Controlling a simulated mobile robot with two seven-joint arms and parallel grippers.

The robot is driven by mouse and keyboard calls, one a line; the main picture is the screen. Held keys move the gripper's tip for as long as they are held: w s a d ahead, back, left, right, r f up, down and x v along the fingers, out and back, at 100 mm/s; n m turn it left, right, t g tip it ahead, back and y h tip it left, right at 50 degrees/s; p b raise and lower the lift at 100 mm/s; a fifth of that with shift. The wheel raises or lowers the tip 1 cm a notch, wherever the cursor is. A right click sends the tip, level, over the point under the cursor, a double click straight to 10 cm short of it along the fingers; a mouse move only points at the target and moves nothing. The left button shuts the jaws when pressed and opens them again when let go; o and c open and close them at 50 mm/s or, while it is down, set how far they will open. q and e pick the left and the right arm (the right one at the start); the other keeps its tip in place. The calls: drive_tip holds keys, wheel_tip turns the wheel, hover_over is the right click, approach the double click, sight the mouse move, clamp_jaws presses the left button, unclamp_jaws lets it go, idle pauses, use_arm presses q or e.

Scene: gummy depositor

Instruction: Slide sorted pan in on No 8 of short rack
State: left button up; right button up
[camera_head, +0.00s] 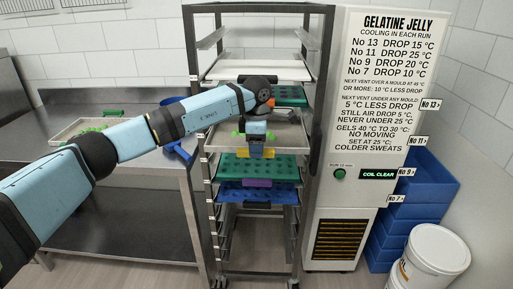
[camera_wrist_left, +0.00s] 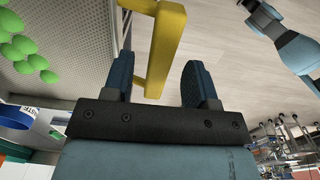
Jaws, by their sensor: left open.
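A perforated metal pan (camera_head: 288,131) with green sweets sits at a middle level of the short rack (camera_head: 210,125). Its yellow handle (camera_head: 257,153) is at the front. In the left wrist view, the yellow handle (camera_wrist_left: 165,45) appears between my spread fingers, not visibly clamped, and the pan (camera_wrist_left: 80,40) with several green sweets (camera_wrist_left: 25,45) is at the left. My left gripper (camera_head: 257,142) is open at the pan's front and hides part of it. It also shows in the wrist view (camera_wrist_left: 162,82). My right gripper is not in view.
The rack also holds a white tray (camera_head: 262,70), an upper green mould (camera_head: 290,95), a lower green mould (camera_head: 235,167) and a blue mould (camera_head: 235,190). A pan (camera_head: 70,132) stands on the left steel table (camera_head: 130,165). A cooling cabinet (camera_head: 340,215) stands right of the rack.

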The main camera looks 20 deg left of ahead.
use_arm(q)
wheel_tip(320, 180, up, 13)
drive_tip(key=shift+r, duration=0.15)
drive_tip(key=shift+s, duration=0.1)
drive_tip(key=shift+c, duration=0.3)
